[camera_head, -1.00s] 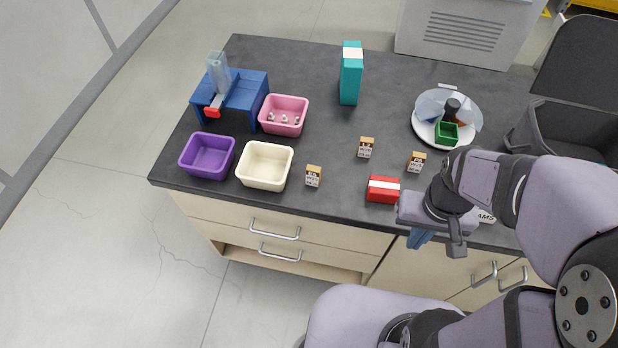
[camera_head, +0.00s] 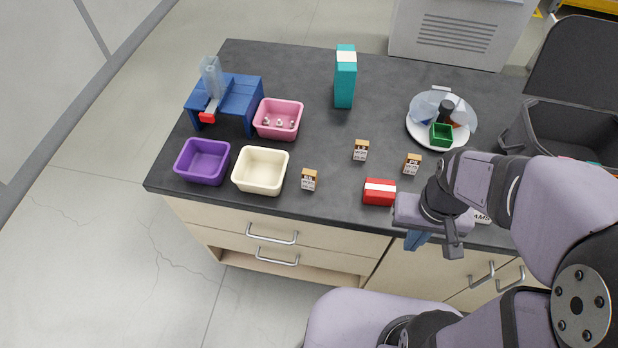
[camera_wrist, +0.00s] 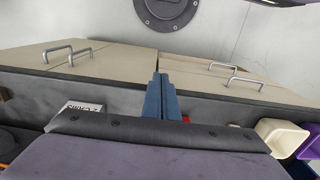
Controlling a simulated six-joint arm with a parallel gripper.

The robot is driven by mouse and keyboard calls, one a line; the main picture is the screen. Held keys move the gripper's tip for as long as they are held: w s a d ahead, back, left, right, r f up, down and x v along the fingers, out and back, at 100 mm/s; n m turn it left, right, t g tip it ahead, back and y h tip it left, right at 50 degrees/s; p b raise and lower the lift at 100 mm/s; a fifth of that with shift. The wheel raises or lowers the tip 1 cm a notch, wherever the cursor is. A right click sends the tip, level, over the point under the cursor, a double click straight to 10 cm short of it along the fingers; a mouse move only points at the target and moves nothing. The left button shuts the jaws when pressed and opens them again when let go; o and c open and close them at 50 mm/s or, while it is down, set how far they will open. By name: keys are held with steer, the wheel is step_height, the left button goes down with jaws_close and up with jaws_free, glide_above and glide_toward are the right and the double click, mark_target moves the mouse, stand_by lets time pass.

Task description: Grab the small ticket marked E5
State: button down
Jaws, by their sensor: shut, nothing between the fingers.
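My gripper (camera_head: 416,241) has blue fingers and hangs at the worktop's front edge, below and right of the red box (camera_head: 379,192). In the wrist view, the fingers (camera_wrist: 160,95) are together with nothing between them.
Purple (camera_head: 202,162), cream (camera_head: 260,171) and pink (camera_head: 278,119) bins stand at the left near a blue stand (camera_head: 226,96). A teal box (camera_head: 345,80) stands behind. A white plate (camera_head: 414,131) holds several items. A lettered white card (camera_head: 482,217) lies beside my arm.

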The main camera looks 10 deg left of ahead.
steer(key=c, duration=1.3)
jaws_free()
steer(key=shift+r, duration=0.1)
